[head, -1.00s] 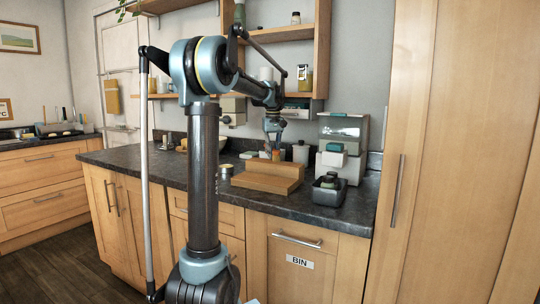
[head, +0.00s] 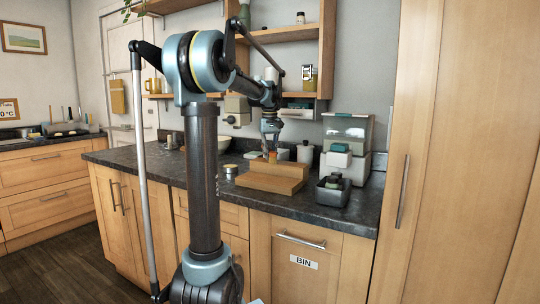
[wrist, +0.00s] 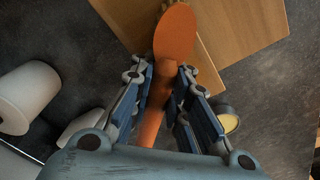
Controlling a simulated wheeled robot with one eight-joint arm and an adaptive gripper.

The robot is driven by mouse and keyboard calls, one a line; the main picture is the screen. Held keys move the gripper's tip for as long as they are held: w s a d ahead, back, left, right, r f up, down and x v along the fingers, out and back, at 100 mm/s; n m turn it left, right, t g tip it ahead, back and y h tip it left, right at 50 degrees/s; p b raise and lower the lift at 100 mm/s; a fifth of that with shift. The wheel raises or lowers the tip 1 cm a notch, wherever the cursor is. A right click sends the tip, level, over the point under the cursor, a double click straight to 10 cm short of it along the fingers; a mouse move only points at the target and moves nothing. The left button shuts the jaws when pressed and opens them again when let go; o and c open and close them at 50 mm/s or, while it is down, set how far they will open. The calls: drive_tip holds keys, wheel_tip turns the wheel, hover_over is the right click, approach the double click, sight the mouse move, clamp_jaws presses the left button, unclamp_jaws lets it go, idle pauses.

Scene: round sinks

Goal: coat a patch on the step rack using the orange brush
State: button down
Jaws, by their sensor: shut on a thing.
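My gripper (head: 270,138) is above the back of the step rack in the head view. In the wrist view my gripper (wrist: 166,100) is shut on the handle of the orange brush (wrist: 175,32), whose broad rounded end points away from the jaws. The brush end overlaps the wooden step rack (wrist: 236,28); I cannot tell whether it touches. The step rack (head: 272,184) is pale wood with a raised back step and stands on the dark worktop. No coated patch can be made out on it.
A grey bin-like tub (head: 333,191) with a dark object stands right of the rack, before a white and teal dispenser (head: 345,150). A small tin (head: 230,171) is left of the rack. A white canister (head: 305,153) stands behind.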

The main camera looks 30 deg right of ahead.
sight(263, 159)
drive_tip(key=shift+w+a+f, duration=0.1)
drive_tip(key=shift+w+a, duration=0.35)
drive_tip(key=shift+w, duration=0.25)
drive_tip(key=shift+w+d, duration=1.35)
drive_tip(key=shift+w, duration=0.3)
drive_tip(key=shift+s+a, duration=0.5)
drive_tip(key=shift+a, duration=0.4)
drive_tip(key=shift+s+a, duration=0.45)
drive_tip(key=shift+a, duration=0.4)
drive_tip(key=shift+w+a, duration=0.4)
drive_tip(key=shift+w, duration=0.3)
drive_tip(key=shift+w+d, duration=0.5)
drive_tip(key=shift+d, duration=0.4)
drive_tip(key=shift+w+d, duration=0.5)
drive_tip(key=shift+d, duration=0.35)
drive_tip(key=shift+r, duration=0.2)
drive_tip(key=shift+r, duration=2.95)
